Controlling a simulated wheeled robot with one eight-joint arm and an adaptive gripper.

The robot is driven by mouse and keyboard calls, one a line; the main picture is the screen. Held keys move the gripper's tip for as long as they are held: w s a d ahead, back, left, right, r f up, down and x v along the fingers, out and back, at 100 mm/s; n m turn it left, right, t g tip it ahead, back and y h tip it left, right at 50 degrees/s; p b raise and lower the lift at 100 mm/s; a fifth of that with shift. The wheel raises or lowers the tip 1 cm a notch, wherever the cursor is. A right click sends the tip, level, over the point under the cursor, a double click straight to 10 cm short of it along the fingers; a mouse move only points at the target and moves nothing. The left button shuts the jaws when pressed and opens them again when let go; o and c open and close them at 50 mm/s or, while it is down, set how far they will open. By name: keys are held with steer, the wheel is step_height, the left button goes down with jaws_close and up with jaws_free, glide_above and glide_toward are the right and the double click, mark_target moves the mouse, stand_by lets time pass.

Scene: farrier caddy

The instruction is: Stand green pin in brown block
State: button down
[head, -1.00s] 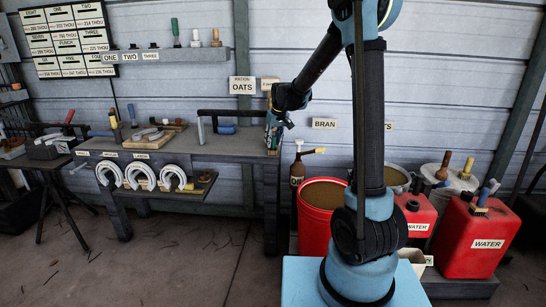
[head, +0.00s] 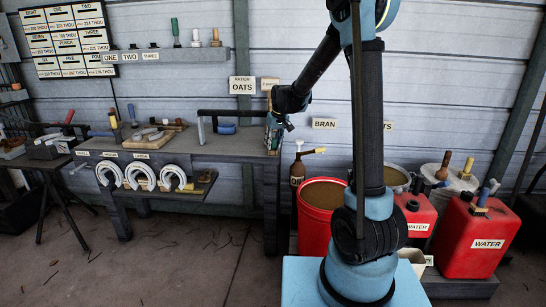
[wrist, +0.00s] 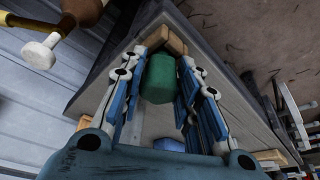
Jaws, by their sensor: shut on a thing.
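The green pin (wrist: 160,80) is a thick green cylinder between the fingers of my gripper (wrist: 162,62) in the wrist view. My gripper is shut on it. A brown block (wrist: 164,39) shows just past the pin, close to the fingertips at the bench corner. I cannot tell whether the pin touches it or sits in it. In the head view my gripper (head: 273,132) is small and dark at the right end of the bench, and the pin and block cannot be made out there.
The grey bench (head: 225,148) carries a blue item (head: 227,128) and several tools to the left. A shelf (head: 165,57) hangs above.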

steer(key=shift+f, duration=0.1)
steer(key=c, duration=1.1)
jaws_free()
steer(key=v, duration=1.2)
